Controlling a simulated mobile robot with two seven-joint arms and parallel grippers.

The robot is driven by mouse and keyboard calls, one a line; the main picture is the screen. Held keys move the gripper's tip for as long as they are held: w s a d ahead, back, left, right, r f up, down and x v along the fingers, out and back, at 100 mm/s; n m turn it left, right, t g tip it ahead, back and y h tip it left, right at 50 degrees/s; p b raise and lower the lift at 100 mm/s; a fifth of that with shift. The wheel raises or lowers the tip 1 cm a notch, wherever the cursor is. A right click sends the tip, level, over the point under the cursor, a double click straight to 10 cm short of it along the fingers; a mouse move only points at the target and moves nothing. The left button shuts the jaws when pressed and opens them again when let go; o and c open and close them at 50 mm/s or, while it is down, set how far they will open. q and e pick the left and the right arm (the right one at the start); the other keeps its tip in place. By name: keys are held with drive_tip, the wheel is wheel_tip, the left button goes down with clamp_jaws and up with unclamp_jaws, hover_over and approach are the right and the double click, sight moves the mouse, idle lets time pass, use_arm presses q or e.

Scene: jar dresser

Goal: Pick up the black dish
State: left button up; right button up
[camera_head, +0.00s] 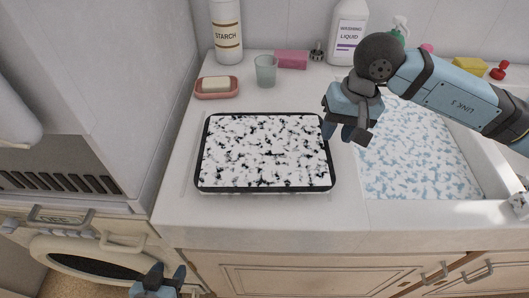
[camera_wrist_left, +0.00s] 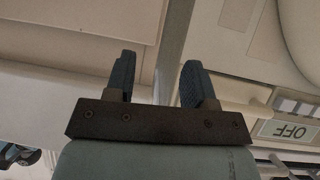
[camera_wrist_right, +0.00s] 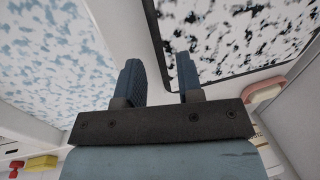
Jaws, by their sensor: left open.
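The black dish (camera_head: 264,188) is a wide rectangular tray with a dark rim, lying flat on the white counter. White foam with black patches covers its inside. Its dark rim also shows at the upper right of the right wrist view (camera_wrist_right: 156,38). My right gripper (camera_head: 348,138) is above the counter by the dish's right edge, between it and the sink, with its fingers apart and nothing between them. My left gripper (camera_head: 166,274) is low at the bottom of the head view, in front of the cabinets, open and empty. The left wrist view shows only the cabinet and washer fronts between its fingers (camera_wrist_left: 155,82).
A foam-filled sink (camera_head: 415,150) lies right of the dish. Behind the dish stand a soap dish (camera_head: 217,94), a glass (camera_head: 265,70), a pink sponge (camera_head: 291,60), a starch bottle (camera_head: 226,30) and a washing liquid bottle (camera_head: 345,30). A washer (camera_head: 95,255) is at lower left.

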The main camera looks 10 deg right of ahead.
sight(323, 148)
drive_tip(key=shift+w+a+f, duration=0.2)
drive_tip(key=shift+a+f, duration=0.05)
drive_tip(key=shift+f, duration=0.75)
drive_tip(key=shift+w+a+f, duration=0.15)
drive_tip(key=shift+a+f, duration=0.05)
drive_tip(key=shift+f, duration=0.85)
drive_tip(key=shift+w+a+f, duration=0.2)
drive_tip(key=shift+a+f, duration=0.05)
drive_tip(key=shift+f, duration=0.75)
drive_tip(key=shift+c, duration=0.5)
clamp_jaws()
